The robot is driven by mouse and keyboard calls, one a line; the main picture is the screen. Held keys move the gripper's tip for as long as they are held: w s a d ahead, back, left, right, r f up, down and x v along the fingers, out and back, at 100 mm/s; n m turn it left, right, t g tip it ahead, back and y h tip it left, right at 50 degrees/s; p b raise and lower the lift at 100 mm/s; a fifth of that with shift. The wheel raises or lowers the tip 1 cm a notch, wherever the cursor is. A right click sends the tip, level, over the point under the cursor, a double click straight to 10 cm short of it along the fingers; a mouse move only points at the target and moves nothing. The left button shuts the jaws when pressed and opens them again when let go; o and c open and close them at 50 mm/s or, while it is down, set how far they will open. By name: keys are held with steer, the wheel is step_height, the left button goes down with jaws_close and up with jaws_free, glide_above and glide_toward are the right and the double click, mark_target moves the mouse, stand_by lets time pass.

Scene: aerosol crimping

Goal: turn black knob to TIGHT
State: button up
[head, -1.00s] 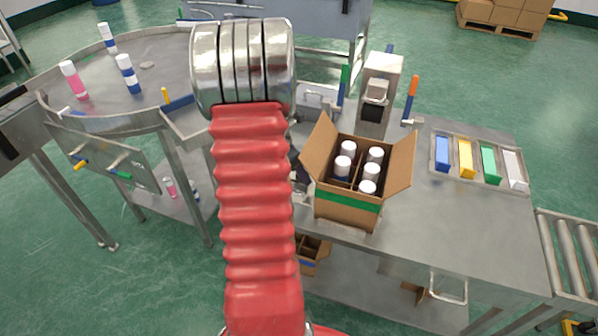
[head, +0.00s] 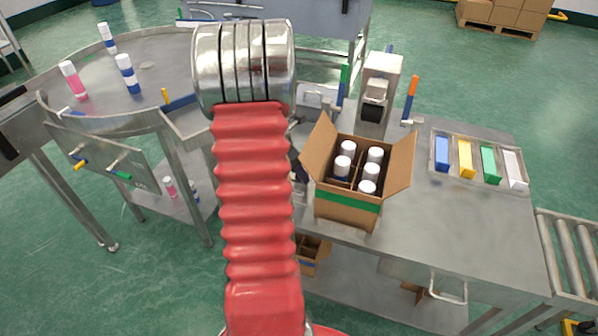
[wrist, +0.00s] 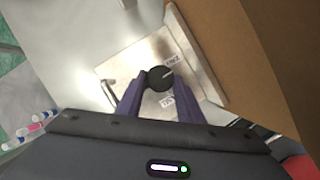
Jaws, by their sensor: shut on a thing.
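The black knob (wrist: 160,78) shows in the wrist view on a pale metal plate (wrist: 196,62). A light pointer line on the knob points to the upper right. Two small printed labels are on the plate, one above right of the knob and one below it; I cannot read them surely. My gripper (wrist: 158,84) has its two purple fingers on either side of the knob and is shut on it. In the head view the knob is hidden, and only my red arm is clearly seen.
A cardboard wall (wrist: 265,70) stands close right of the plate in the wrist view. In the head view an open carton (head: 347,205) with white-capped cans stands on the steel table (head: 440,225). A round table (head: 185,75) at left carries several cans.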

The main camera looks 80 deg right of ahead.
steer(key=shift+w+m, duration=0.1)
steer(key=shift+m, duration=0.3)
steer(key=m+g+y, duration=0.1)
steer(key=m, duration=0.2)
steer(key=shift+w+d, duration=0.1)
steer(key=shift+d, duration=0.1)
steer(key=m, duration=0.1)
steer(key=m+y, duration=0.1)
steer(key=m, duration=0.1)
steer(key=m+y, duration=0.1)
steer(key=m, duration=0.1)
steer(key=shift+d, duration=0.25)
steer(key=m, duration=0.1)
steer(key=m+y, duration=0.1)
steer(key=m, duration=0.1)
steer(key=m+y, duration=0.1)
steer(key=shift+d, duration=0.25)
steer(key=m, duration=0.2)
steer(key=m+y, duration=0.1)
steer(key=m, duration=0.2)
steer(key=shift+d+t+y, duration=0.15)
steer(key=shift+t+y, duration=0.15)
steer(key=shift+t, duration=0.1)
steer(key=o, duration=1.1)
steer(key=shift+c, duration=0.2)
